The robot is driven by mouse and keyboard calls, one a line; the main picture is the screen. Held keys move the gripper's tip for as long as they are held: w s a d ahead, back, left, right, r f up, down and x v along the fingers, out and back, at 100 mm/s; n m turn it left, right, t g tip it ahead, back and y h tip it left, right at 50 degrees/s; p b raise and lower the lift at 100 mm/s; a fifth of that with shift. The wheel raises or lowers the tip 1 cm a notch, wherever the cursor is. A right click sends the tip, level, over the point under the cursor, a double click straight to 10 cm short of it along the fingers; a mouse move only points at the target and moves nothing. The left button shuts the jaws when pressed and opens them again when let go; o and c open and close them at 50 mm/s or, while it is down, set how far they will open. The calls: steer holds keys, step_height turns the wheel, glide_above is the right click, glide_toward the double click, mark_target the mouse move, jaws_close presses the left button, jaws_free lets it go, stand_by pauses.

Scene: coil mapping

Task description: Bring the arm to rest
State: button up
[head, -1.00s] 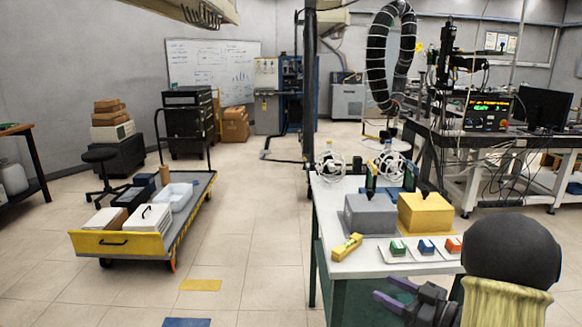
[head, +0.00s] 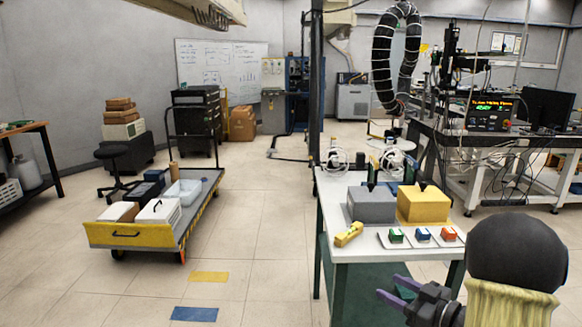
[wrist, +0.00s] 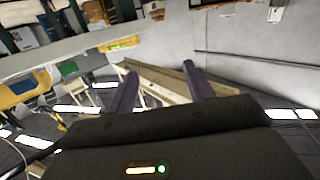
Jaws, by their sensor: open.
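My gripper (head: 396,292) shows at the lower right of the head view, with its two purple-grey fingers apart and nothing between them. It is in front of the white-topped table's near edge, apart from the things on it. My arm comes in from the lower right, with a dark round joint and a pale yellow sleeve. In the wrist view the two fingers (wrist: 158,88) also stand apart and empty, with the room seen tilted behind them.
The white-topped table (head: 358,252) holds a grey box (head: 371,206), a yellow box (head: 422,205), a yellow tool (head: 349,234) and small coloured blocks (head: 423,234). A flat cart (head: 128,236) stands at left. The floor between is clear.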

steer(key=s+a+f+m+g+h, duration=0.4)
steer(key=s+g+h, duration=0.1)
steer(key=s, duration=0.4)
steer(key=s+a+f+m+g+h, duration=0.4)
steer(key=s+a+g+h, duration=0.15)
steer(key=s, duration=0.35)
steer(key=w+p+v, duration=0.2)
steer(key=p+v, duration=1)
steer(key=w+r+p+v, duration=0.1)
steer(key=w+p+v, duration=0.1)
steer(key=p+v, duration=1)
steer(key=shift+w, duration=0.6)
steer(key=shift+d+f, duration=0.1)
steer(key=shift+d, duration=0.05)
